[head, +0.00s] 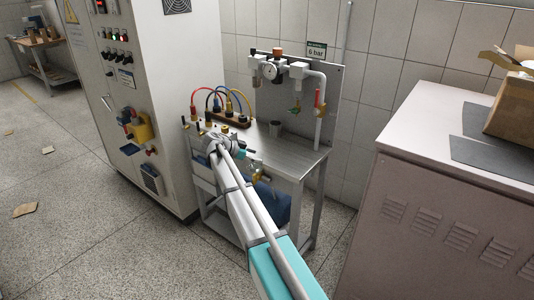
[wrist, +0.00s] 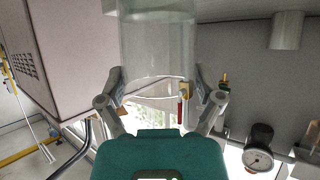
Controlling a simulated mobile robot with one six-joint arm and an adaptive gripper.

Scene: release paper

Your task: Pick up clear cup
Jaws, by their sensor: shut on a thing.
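The clear cup (wrist: 157,45) shows in the wrist view as a large see-through cylinder at the top middle. My gripper (wrist: 158,88) has one finger on each side of the cup and is shut on it. In the head view my gripper (head: 243,150) is over the front part of the metal bench. The cup cannot be made out there. Whether the cup touches the bench is not clear.
The metal bench (head: 290,158) carries a small grey cylinder (head: 276,128), a block with coloured hoses (head: 228,117) and piping with a gauge (head: 270,71) at the back. A control cabinet (head: 160,90) stands left, a beige cabinet (head: 440,190) right.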

